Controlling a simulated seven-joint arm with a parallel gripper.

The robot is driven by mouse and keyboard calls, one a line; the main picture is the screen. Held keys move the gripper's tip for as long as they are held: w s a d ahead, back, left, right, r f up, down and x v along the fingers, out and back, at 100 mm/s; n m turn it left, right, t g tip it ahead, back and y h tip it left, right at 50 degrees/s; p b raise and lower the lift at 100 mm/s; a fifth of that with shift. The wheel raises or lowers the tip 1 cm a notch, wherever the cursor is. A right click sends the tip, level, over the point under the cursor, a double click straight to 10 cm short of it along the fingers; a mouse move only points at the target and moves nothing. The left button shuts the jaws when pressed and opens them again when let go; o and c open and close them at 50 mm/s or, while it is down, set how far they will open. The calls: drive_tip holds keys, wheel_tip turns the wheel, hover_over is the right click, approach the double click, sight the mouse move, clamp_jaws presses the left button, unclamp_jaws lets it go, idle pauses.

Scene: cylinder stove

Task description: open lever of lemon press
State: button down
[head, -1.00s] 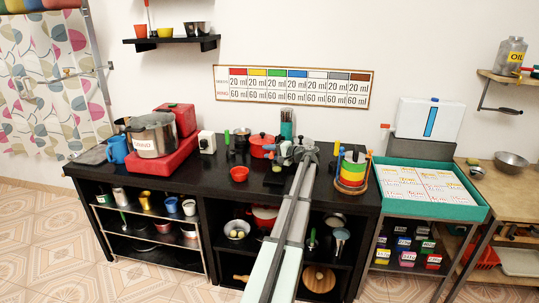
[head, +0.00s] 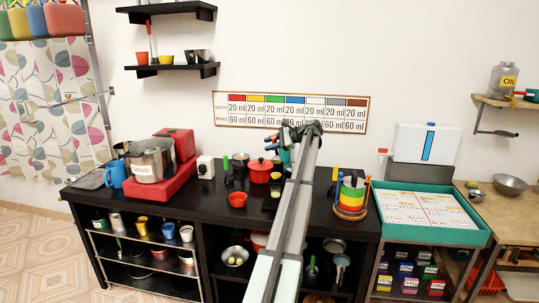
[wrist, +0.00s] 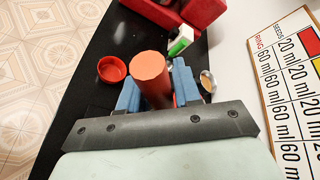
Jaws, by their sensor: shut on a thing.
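In the wrist view, an orange-red round handle (wrist: 152,78), likely the lever of the lemon press, stands between the two blue fingers of my gripper (wrist: 158,88). My gripper is shut on it. In the head view my gripper (head: 283,138) is raised above the black counter, in front of the lower edge of the wall chart. The arm covers most of the area below it. A dark object (head: 270,199) on the counter left of the arm may be part of the press; I cannot tell its shape.
A red bowl (head: 237,199) and a red pot (head: 260,170) stand left of the arm on the black counter (head: 180,198). A colourful ring stack (head: 351,195) stands to the right. The wall chart (head: 345,112) is close behind my gripper. A steel pot (head: 151,160) is at the left.

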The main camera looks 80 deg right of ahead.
drive_tip(key=shift+d+r+m+y, duration=0.35)
drive_tip(key=shift+d+r, duration=0.2)
drive_tip(key=shift+d, duration=0.2)
drive_tip(key=shift+d+r+m+y, duration=0.25)
drive_tip(key=shift+d+r+m, duration=0.1)
drive_tip(key=shift+d+r, duration=0.3)
drive_tip(key=shift+d+f, duration=0.1)
drive_tip(key=c, duration=0.9)
unclamp_jaws()
drive_tip(key=shift+o, duration=0.2)
drive_tip(key=v, duration=1.3)
drive_tip(key=shift+s+r, duration=0.2)
drive_tip(key=shift+s, duration=0.15)
